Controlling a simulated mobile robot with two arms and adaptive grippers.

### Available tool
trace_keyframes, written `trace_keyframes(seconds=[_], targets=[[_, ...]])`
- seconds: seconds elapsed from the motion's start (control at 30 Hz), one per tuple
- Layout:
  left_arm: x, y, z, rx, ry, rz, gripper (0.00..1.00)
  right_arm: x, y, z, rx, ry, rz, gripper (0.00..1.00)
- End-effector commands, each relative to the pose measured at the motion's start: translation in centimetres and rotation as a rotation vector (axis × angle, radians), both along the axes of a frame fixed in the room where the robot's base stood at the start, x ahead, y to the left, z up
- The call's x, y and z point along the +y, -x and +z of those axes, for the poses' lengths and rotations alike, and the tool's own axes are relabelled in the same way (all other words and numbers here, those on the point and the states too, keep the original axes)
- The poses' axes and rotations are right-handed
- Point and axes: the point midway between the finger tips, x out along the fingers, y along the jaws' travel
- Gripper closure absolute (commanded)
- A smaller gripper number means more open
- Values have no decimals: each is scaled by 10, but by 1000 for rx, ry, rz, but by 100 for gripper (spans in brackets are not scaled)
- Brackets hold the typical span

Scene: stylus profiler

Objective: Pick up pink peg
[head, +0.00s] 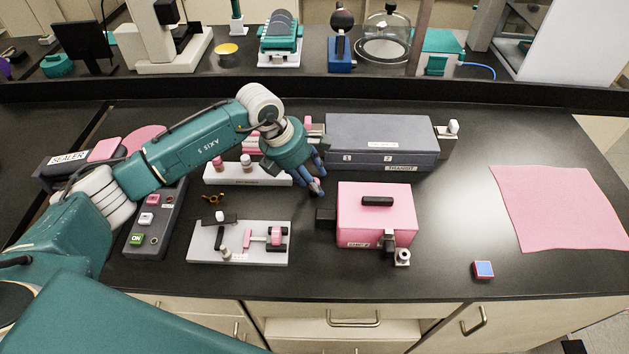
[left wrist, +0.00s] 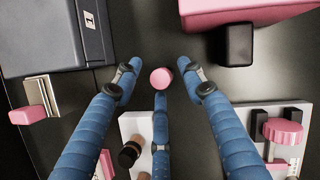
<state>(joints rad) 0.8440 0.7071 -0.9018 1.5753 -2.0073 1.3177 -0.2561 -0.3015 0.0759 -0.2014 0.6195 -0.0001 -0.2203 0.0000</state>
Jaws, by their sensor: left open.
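A small round pink thing, likely the pink peg (left wrist: 161,78), shows end-on between the three blue fingertips of my left gripper (left wrist: 160,80) in the left wrist view. In the head view the left gripper (head: 315,183) points down just right of the white peg rack (head: 270,180), and a bit of pink (head: 313,188) shows at its fingertips. The gripper is open around the pink thing; I cannot tell whether the fingers touch it. More capped pegs (head: 217,163) stand in the rack. My right gripper is not in view.
A pink box (head: 365,217) with a black handle stands close right of the gripper. A grey case (head: 370,135) lies behind it. A white fixture plate (head: 220,250) is in front left. A pink cloth (head: 560,210) and small blue-topped block (head: 483,270) lie right. The table between is clear.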

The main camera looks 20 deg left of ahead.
Motion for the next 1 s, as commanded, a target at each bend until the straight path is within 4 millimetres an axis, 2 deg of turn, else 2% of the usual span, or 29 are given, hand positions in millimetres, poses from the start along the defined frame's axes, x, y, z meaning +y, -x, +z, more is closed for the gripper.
trace_keyframes(seconds=[0.1, 0.13, 0.3, 0.33, 0.77, 0.87, 1.0], targets=[[0, 0, 0, 0, 0, 0, 59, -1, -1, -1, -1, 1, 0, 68], [0, 0, 0, 0, 0, 0, 63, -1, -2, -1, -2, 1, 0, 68], [0, 0, 0, -1, 1, 0, 97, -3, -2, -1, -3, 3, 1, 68], [0, 0, 0, -1, 1, 0, 100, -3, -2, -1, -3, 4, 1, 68], [-1, -1, 7, -3, 4, -1, 100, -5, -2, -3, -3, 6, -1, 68], [-2, -1, 17, -5, 5, -1, 100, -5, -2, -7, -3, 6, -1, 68], [-1, -2, 42, -9, 4, -1, 100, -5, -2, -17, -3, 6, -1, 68]])
